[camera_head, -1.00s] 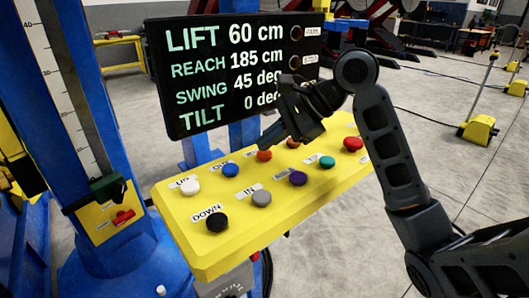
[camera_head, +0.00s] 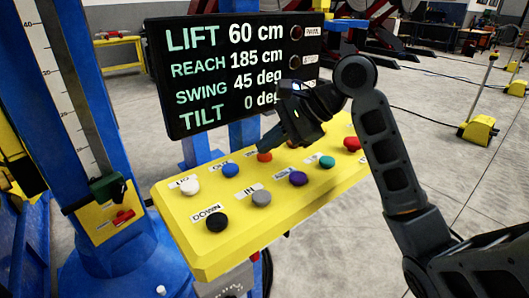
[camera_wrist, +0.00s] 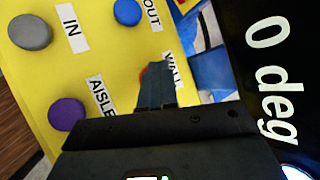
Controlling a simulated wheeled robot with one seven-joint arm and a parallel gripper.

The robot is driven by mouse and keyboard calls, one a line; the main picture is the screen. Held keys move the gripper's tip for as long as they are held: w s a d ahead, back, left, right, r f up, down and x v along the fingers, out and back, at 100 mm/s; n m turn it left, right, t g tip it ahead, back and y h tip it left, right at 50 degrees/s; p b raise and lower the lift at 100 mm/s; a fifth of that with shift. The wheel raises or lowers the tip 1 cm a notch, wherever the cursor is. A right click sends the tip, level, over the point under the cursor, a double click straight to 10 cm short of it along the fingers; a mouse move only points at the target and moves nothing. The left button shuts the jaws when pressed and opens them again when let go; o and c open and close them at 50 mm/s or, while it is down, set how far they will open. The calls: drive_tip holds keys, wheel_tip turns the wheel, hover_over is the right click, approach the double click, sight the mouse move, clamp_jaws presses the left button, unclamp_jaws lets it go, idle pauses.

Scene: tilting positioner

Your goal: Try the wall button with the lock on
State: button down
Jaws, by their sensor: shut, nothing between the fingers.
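The yellow button panel (camera_head: 205,256) carries several coloured buttons. The orange-red wall button (camera_head: 264,156) is right at my fingertips. In the wrist view only an orange sliver of the wall button (camera_wrist: 143,73) shows behind my fingers, beside the part-hidden WALL label (camera_wrist: 171,66). My gripper (camera_head: 262,150) is shut and empty, pointing down at that button. Whether it touches or presses it I cannot tell. The dark display (camera_head: 230,75) reads lift 60 cm, reach 185 cm, swing 45 deg, tilt 0 deg. I cannot make out which part is the lock.
Close by are the blue button (camera_head: 230,170), grey IN button (camera_head: 261,198), purple button (camera_head: 298,179), teal button (camera_head: 327,162) and red button (camera_head: 352,144). A blue column (camera_head: 85,100) with a scale stands left. A red handle (camera_head: 122,216) sits on its yellow plate.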

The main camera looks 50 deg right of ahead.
sight(270, 156)
drive_tip(key=shift+r, duration=0.1)
drive_tip(key=shift+r+p, duration=0.8)
drive_tip(key=shift+p, duration=0.45)
wheel_tip(270, 156, up, 5)
drive_tip(key=p, duration=0.6)
drive_tip(key=shift+s, duration=0.1)
idle(0.4)
